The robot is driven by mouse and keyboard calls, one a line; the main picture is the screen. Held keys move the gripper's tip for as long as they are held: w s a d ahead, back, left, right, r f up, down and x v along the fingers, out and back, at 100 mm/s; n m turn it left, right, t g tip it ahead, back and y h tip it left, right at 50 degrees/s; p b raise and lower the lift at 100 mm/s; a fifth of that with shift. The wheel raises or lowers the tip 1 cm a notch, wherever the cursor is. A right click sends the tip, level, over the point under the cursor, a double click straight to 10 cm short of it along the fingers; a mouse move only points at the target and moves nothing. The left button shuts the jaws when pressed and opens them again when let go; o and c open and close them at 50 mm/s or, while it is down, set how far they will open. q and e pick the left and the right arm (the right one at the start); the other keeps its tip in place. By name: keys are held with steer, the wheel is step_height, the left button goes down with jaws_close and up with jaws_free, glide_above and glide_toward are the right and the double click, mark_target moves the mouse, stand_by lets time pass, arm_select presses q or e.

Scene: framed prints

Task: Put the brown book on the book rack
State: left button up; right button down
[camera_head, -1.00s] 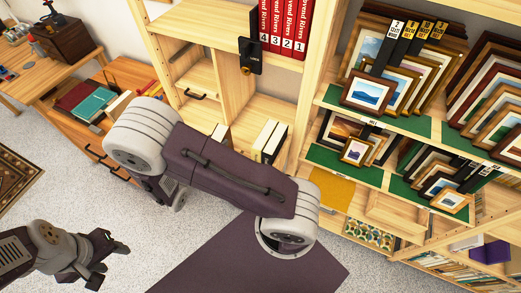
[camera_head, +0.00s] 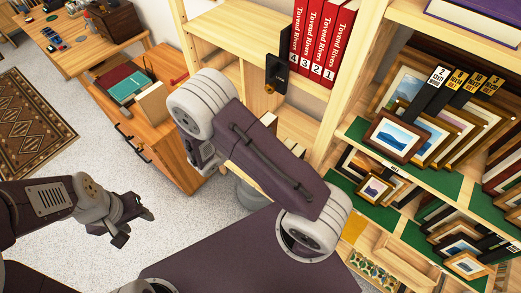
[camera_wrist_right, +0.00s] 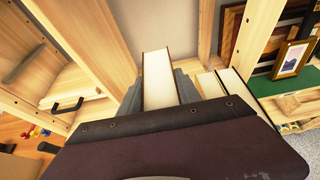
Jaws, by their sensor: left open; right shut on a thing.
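In the right wrist view, my right gripper (camera_wrist_right: 159,92) is shut on a thick book (camera_wrist_right: 156,72) with pale page edges and a thin brown cover edge. The book is in front of the pale wood shelf unit (camera_wrist_right: 85,35). Whether it touches the shelf cannot be told. In the head view my right arm hides that gripper and the book. My left gripper (camera_head: 138,222) is open and empty above the pale floor at the lower left. I cannot tell which piece of furniture is the book rack; several books (camera_head: 125,85) rest on the orange wood cabinet (camera_head: 165,130).
Pale books (camera_wrist_right: 212,86) stand just right of the held book. Red numbered volumes (camera_head: 322,45) stand on an upper shelf, with a black lock plate (camera_head: 277,72) at their left. Framed prints (camera_head: 398,137) fill green-lined shelves at the right. Floor (camera_head: 60,240) at the left is clear.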

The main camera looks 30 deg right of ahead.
step_height(320, 180, down, 7)
steer(key=shift+w+r, duration=0.15)
stand_by(0.4)
steer(key=c, duration=0.8)
jaws_free()
steer(key=shift+c, duration=0.2)
